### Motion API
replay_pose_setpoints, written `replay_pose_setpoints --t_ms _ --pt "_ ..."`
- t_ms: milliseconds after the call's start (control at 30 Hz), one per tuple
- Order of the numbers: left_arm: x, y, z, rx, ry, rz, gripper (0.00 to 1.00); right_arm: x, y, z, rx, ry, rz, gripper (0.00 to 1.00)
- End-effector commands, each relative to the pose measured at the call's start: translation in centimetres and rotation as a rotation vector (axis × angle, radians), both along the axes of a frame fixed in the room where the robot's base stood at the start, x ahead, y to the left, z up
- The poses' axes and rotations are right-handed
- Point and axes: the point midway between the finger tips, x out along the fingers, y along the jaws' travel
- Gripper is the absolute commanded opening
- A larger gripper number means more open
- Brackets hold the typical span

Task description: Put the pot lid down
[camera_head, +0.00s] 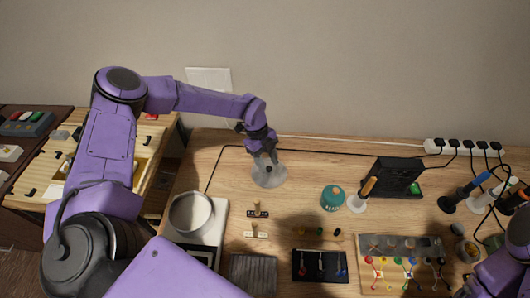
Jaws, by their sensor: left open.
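The pot lid (268,177) is a round, translucent grey disc lying on the wooden table near the back, left of the middle. My left gripper (266,155) is directly above it, fingers pointing down, open around or just over the lid's knob; I cannot tell whether they touch it. The gripper partly hides the knob. The pot (190,213), a pale round vessel with no lid on it, stands on a white hot plate (218,226) at the table's left. Part of my right arm shows at the lower right, but its gripper does not.
A power strip (463,147) is at the back right. Table around the lid is bare.

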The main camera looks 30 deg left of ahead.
Motion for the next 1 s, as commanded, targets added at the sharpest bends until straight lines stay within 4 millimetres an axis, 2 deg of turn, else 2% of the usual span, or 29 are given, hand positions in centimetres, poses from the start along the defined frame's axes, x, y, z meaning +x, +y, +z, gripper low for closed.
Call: replay_pose_setpoints --t_ms 300,433,600,1000 --pt "1.1 2.9 7.1 0.0 -0.005 0.001 0.47 0.0 0.0 -1.8 0.0 0.0 0.0 0.43" --pt "1.3 3.7 9.1 0.0 -0.003 0.001 0.47 0.0 0.0 -2.1 0.0 0.0 0.0 0.43" --pt "1.3 4.0 10.1 0.0 0.0 0.0 0.47 0.0 0.0 -2.2 0.0 0.0 0.0 0.43" --pt "1.4 4.0 10.1 0.0 0.0 0.0 0.47 0.0 0.0 -2.1 0.0 0.0 0.0 0.43"
